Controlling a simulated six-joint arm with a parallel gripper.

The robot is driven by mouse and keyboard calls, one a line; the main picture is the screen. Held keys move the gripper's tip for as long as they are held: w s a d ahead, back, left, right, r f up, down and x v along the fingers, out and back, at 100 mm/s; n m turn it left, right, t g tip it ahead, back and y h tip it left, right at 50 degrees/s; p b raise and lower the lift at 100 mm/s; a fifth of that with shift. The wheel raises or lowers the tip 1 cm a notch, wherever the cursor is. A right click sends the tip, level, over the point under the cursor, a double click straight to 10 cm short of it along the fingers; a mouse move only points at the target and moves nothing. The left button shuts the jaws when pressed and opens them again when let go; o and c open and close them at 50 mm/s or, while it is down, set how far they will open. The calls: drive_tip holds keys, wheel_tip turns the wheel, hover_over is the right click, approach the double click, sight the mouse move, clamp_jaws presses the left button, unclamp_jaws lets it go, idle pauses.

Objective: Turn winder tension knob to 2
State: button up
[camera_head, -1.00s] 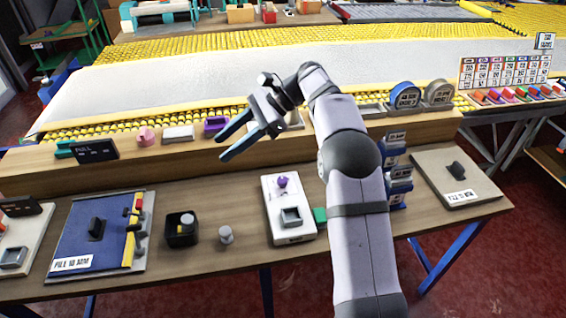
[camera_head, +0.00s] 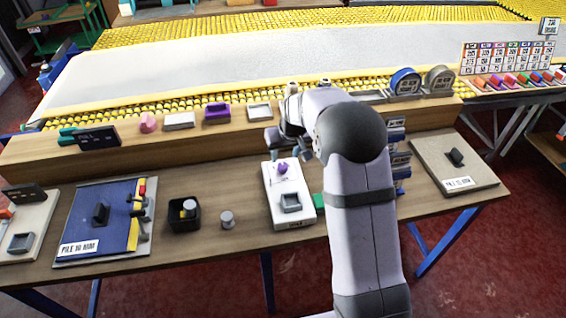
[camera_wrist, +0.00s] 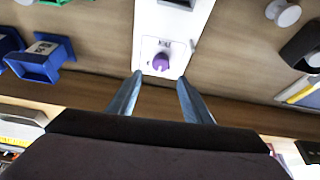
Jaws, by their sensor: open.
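The winder is a white box (camera_head: 271,207) on the wooden bench, with a purple tension knob (camera_head: 283,168) at its far end and a grey square recess nearer the front. In the wrist view the purple knob (camera_wrist: 161,62) sits on the white panel (camera_wrist: 148,48), with small dark marks beside it too small to read. My gripper (camera_head: 288,156) points down at the knob end of the box. In the wrist view its two blue fingers (camera_wrist: 160,77) are apart and empty, with the knob just beyond and between their tips. I cannot tell the knob's setting.
A green block (camera_head: 319,203) lies right of the box, and a small grey knob piece (camera_head: 227,219) and a black holder (camera_head: 184,214) stand left. Blue holders (camera_wrist: 40,57) show beside it in the wrist view. A raised wooden shelf (camera_head: 190,136) runs behind.

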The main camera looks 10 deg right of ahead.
sight(283, 165)
drive_tip(key=shift+f, duration=0.1)
drive_tip(key=shift+p+x, duration=1.25)
drive_tip(key=shift+x, duration=2.25)
drive_tip(key=shift+f, duration=0.1)
drive_tip(key=c, duration=1)
